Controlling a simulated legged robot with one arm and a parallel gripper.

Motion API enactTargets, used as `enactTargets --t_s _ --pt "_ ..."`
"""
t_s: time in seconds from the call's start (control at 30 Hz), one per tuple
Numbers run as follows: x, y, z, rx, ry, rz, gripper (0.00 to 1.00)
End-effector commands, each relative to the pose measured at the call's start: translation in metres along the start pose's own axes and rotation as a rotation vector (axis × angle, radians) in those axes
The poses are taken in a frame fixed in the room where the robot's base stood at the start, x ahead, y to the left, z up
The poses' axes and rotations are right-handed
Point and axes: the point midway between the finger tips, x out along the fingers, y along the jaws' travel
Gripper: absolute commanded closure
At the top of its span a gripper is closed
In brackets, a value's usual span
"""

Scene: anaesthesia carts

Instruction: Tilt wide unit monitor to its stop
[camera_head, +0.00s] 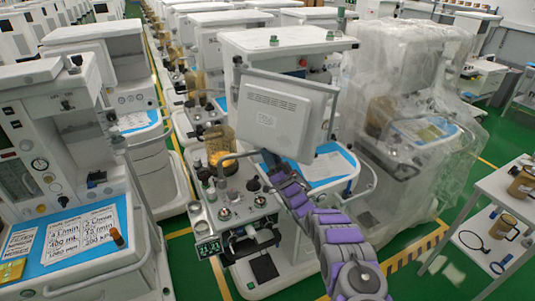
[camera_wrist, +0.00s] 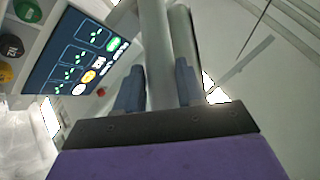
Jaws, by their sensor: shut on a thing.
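The wide unit monitor (camera_head: 285,112) is a pale flat box seen from behind in the head view, standing tilted on the central cart (camera_head: 283,40). My gripper (camera_head: 270,160) is at the monitor's lower left corner. In the wrist view my gripper (camera_wrist: 158,85) has its two dark fingers on either side of a pale grey bar (camera_wrist: 157,50), and it is shut on that bar. Where the bar joins the monitor is hidden. A lit screen (camera_wrist: 75,60) with green figures shows at the left of the wrist view.
A plastic-wrapped cart (camera_head: 425,110) stands close on the right, another cart (camera_head: 65,165) on the left. A side table (camera_head: 510,195) is at far right. Green floor shows between.

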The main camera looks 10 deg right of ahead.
Motion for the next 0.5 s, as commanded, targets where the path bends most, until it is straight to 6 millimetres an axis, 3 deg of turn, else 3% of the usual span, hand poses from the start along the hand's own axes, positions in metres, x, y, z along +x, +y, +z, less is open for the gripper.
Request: enactTargets --t_s 0.07,0.1,0.33,0.5 --pt "-0.003 0.0021 -0.0016 0.001 0.003 0.003 1.0" --pt "-0.0029 0.0021 -0.0016 0.001 0.002 0.003 0.58" --pt "0.0004 0.0003 0.0032 0.0 -0.001 -0.001 0.36" --pt "0.0016 -0.0011 0.005 -0.001 -0.003 -0.002 0.36"
